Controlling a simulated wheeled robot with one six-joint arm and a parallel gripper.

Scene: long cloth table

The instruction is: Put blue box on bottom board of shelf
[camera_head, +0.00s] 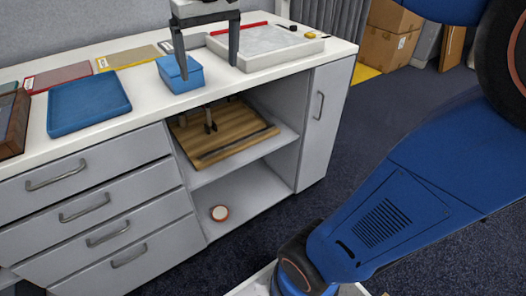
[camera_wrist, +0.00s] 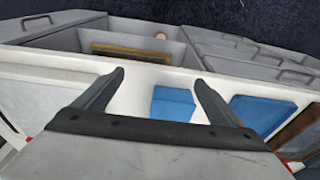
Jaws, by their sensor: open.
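The small blue box (camera_head: 181,77) sits on the white counter top, near its front edge above the open shelf. My gripper (camera_head: 208,71) is open over the counter, with its fingers pointing down. In the head view its left finger overlaps the box and its right finger is off to the right; contact cannot be told. In the wrist view the box (camera_wrist: 172,103) shows between the open fingers (camera_wrist: 158,77), closer to the right one. The shelf's bottom board (camera_head: 245,207) is in the open bay below the counter.
A wooden board (camera_head: 222,137) with dark items fills the upper board. A blue tray (camera_head: 88,103) and a white tray (camera_head: 264,48) flank the box. Drawers (camera_head: 90,215) stand left.

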